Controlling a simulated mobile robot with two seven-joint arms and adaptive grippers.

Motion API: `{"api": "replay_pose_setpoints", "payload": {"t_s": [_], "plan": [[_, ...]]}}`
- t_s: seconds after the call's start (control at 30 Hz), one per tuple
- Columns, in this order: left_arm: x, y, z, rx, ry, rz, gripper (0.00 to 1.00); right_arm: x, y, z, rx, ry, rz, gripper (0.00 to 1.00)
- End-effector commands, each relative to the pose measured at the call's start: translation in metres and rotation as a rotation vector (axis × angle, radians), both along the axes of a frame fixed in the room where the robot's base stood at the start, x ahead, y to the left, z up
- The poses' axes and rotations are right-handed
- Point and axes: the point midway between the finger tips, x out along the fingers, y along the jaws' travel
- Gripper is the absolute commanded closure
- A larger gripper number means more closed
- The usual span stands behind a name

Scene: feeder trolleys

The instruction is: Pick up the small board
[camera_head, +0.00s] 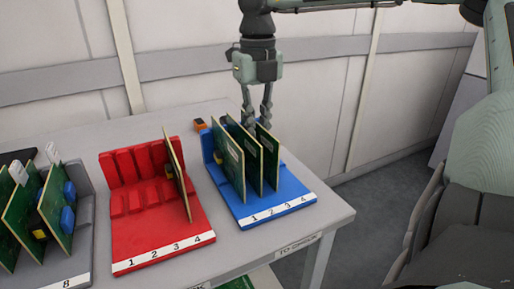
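Three green boards stand upright in the blue rack: a left one (227,160), a middle one (246,155) and a right one (269,160) that looks narrower. Another upright board (178,172) stands at the right side of the red rack. I cannot tell for sure which is the small board. My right gripper (257,122) points down at the back of the blue rack. Its fingers are apart, near the top far corner of the right board. The boards partly hide the fingertip area, and contact is unclear. My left gripper is not in view.
The blue rack (272,212) and red rack (150,235), with numbered front edges, stand on a grey table (331,212). A grey rack (75,262) with several boards is at the left. A small orange item (200,124) lies behind. A wall is close behind the table.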

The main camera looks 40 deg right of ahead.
Motion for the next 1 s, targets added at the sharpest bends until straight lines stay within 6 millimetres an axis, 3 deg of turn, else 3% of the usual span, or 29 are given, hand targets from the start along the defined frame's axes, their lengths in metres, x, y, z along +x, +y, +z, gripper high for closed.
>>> {"api": "replay_pose_setpoints", "payload": {"t_s": [0.83,1.0], "plan": [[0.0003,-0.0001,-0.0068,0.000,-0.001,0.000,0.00,0.0001,0.0000,-0.0044,0.000,0.000,0.000,0.86],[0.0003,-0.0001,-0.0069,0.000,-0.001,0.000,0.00,0.0000,0.0000,-0.0045,0.000,0.000,0.000,1.00]]}}
